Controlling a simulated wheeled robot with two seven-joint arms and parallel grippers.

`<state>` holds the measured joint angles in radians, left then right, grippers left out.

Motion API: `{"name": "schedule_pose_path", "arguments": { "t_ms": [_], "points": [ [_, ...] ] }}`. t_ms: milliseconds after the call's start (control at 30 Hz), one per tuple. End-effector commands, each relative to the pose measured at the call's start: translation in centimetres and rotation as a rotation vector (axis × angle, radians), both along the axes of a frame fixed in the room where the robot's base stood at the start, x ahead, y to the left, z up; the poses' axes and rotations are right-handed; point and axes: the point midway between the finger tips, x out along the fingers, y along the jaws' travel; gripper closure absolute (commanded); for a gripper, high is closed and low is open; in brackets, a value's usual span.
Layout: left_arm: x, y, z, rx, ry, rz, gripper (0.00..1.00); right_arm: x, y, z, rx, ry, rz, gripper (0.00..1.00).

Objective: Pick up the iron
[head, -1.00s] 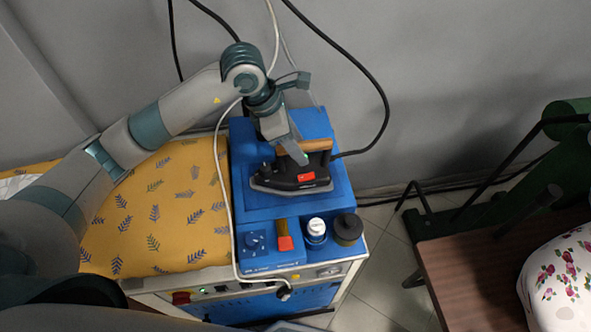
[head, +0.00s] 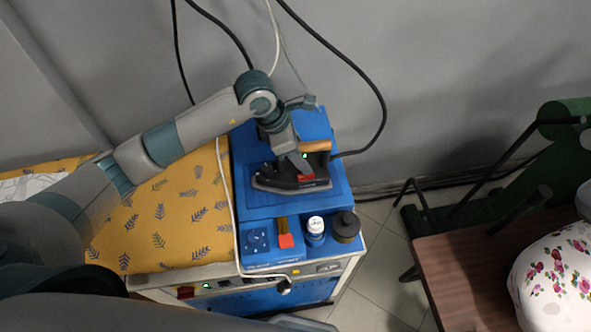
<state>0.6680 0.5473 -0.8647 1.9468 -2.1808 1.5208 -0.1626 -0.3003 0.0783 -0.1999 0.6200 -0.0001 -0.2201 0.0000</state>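The iron (head: 281,182), dark with a light soleplate edge, a red patch and a wooden handle (head: 316,146), rests on the blue top (head: 255,205) of the ironing station. My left gripper (head: 303,164) is over the iron, with a grey finger reaching down across the near side of the handle. The finger and wrist cover the left part of the handle. The other finger is hidden, so I cannot tell whether the gripper is closed on the handle. My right gripper is not in view.
A white-capped bottle (head: 316,225), a dark round jar (head: 346,227) and a red-tipped tool (head: 285,240) stand in front of the iron. A yellow patterned ironing board (head: 165,215) lies left. Cables hang behind. A brown table (head: 465,265) is at right.

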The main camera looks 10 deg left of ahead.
Motion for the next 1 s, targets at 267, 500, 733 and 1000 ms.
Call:
{"name": "schedule_pose_path", "arguments": {
  "t_ms": [267,500,733,1000],
  "points": [
    [0.0,0.01,0.03,0.0,0.0,0.0,1.0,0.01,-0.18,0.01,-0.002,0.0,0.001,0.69],
    [0.01,0.02,0.04,0.0,0.0,0.0,1.0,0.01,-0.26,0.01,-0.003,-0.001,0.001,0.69],
    [0.02,0.01,0.04,0.0,-0.001,0.0,1.0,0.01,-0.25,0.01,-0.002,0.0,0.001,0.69],
    [0.02,0.02,0.05,0.0,-0.001,0.0,1.0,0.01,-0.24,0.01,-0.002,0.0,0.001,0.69]
  ]
}}
